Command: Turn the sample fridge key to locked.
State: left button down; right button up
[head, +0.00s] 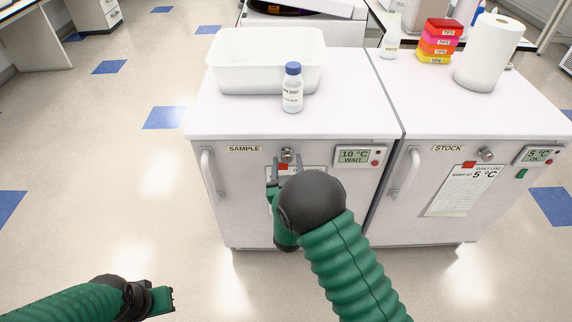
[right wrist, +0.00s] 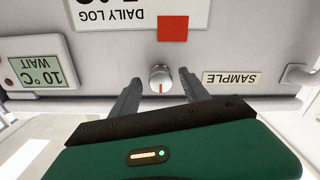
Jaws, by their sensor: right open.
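The sample fridge (head: 225,185) is the left white unit, with a SAMPLE label (head: 244,149) on its door. Its round silver key knob (head: 287,155) is near the door's top edge. In the right wrist view, which is upside down, the knob (right wrist: 160,76) shows a red line running towards the fridge's top. My right gripper (head: 287,166) is open, its fingers on either side of the knob; I cannot tell whether they touch it. My left gripper (head: 167,300) is low at the left, away from the fridges; its jaw opening is unclear.
The display (head: 354,157) reads 10 °C WAIT. A red patch and daily log sheet are by the knob, partly hidden. A white tub (head: 268,60) and blue-capped bottle (head: 292,90) stand on top. The stock fridge (head: 440,205) adjoins at right. Floor at left is clear.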

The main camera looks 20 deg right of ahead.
jog(key=shift+w+d, duration=0.2)
jog(key=shift+d, duration=0.15)
jog(key=shift+a, duration=0.35)
jog(key=shift+c, duration=0.7)
jog(key=shift+a+r, duration=0.1)
jog(key=shift+a, duration=0.15)
jog(key=c, duration=0.5)
jog(key=shift+s+d, duration=0.1)
jog(key=shift+d, duration=0.2)
grip_shut()
pick_arm(q)
jog(key=shift+s, duration=0.1)
